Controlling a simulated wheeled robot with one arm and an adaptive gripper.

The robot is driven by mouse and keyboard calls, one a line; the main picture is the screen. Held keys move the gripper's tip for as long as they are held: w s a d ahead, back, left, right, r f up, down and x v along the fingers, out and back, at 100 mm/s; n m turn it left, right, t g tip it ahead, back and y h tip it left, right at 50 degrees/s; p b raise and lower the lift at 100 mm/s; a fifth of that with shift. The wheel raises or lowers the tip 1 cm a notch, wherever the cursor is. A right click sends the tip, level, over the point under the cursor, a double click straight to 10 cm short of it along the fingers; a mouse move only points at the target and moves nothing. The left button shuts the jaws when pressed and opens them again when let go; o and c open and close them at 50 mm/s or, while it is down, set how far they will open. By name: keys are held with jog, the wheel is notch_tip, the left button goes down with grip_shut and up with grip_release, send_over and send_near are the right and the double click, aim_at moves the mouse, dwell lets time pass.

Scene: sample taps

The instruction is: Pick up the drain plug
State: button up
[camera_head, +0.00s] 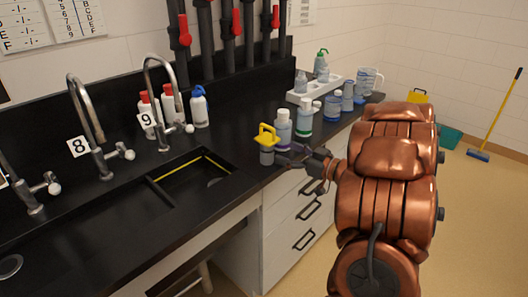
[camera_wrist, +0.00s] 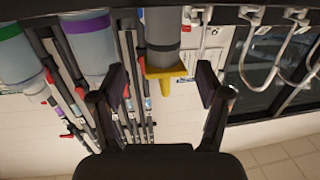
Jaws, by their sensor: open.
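The drain plug (camera_head: 266,134) is a grey cylinder with a yellow handle on top. It stands upright on the black counter (camera_head: 240,116), just right of the sink. In the wrist view, which is upside down, its yellow part (camera_wrist: 165,74) and grey body (camera_wrist: 162,28) appear between and beyond the two fingers. My gripper (camera_head: 288,156) is at the plug's right side at about the height of its body, with its fingers toward it. In the wrist view my gripper (camera_wrist: 162,84) is open and empty. Whether a finger touches the plug cannot be told.
Several bottles stand close behind and right of the plug, the nearest a white one (camera_head: 284,128) and a green-banded one (camera_head: 304,118). A black sink (camera_head: 205,180) with taps lies to the left. A white tray (camera_head: 314,91) and a measuring jug (camera_head: 369,80) are farther back.

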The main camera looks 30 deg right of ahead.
aim_at(273, 147)
jog(key=shift+s+a, duration=0.1)
jog(key=shift+s, duration=0.1)
jog(key=shift+w+a, duration=0.25)
jog(key=shift+w, duration=0.15)
jog(key=shift+r+p+x, duration=0.15)
jog(key=shift+p+x, duration=0.15)
jog(key=shift+x, duration=0.95)
jog(key=shift+r+p+x, duration=0.15)
jog(key=shift+p+x, duration=0.15)
jog(key=shift+x, duration=1.85)
jog(key=shift+f, duration=0.15)
grip_shut()
